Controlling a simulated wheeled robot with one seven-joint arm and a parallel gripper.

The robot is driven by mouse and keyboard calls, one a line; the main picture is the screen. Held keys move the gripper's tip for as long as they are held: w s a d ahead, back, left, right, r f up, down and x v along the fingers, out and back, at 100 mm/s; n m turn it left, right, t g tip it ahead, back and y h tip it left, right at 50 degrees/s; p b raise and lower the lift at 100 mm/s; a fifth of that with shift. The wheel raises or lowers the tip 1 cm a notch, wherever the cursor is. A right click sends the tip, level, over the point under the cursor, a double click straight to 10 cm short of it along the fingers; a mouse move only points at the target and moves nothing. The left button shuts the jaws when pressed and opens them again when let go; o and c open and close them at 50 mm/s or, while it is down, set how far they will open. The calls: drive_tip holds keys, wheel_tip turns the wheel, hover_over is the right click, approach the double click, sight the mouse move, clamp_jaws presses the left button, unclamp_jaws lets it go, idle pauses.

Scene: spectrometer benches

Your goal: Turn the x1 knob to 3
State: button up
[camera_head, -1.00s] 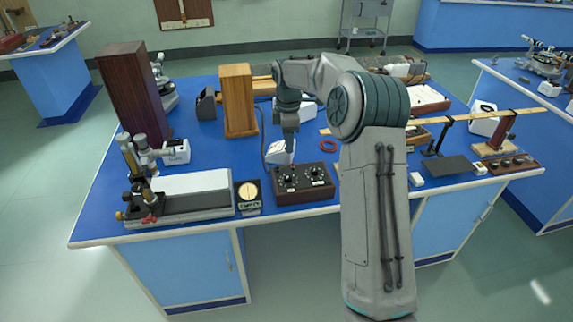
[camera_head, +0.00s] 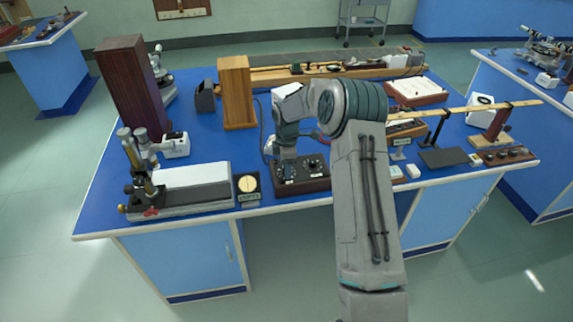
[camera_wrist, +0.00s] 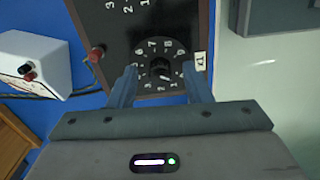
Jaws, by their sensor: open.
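The dark decade box (camera_head: 316,185) with a wooden rim stands near the bench's front edge; its panel also shows in the wrist view (camera_wrist: 113,45). In the wrist view the black x1 knob (camera_wrist: 160,67) sits inside a ring of white numbers, beside a white "x1" label (camera_wrist: 201,61). The knob's pointer is too small to read surely. My gripper (camera_wrist: 162,74) is open, with one finger on each side of the knob; contact is not clear. In the head view my gripper (camera_head: 286,178) is over the left part of the box and hides that dial.
A red terminal (camera_wrist: 97,53) is on the panel, with another dial partly seen beyond it. A white meter (camera_wrist: 35,62) with wires stands beside the box. A small dial meter (camera_head: 248,187) is left of the box. A tall wooden block (camera_head: 237,92) stands behind.

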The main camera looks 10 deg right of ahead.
clamp_jaws()
drive_tip(key=shift+m, duration=0.4)
drive_tip(key=m+b, duration=0.3)
drive_tip(key=shift+f, duration=0.1)
drive_tip(key=m+b, duration=0.2)
drive_tip(key=m, duration=0.3)
drive_tip(key=shift+m, duration=0.4)
drive_tip(key=m+b, duration=0.1)
drive_tip(key=m, duration=0.4)
drive_tip(key=shift+m+b, duration=0.3)
drive_tip(key=m, duration=0.4)
drive_tip(key=shift+r+m+b, duration=0.2)
drive_tip(key=shift+m+b, duration=0.1)
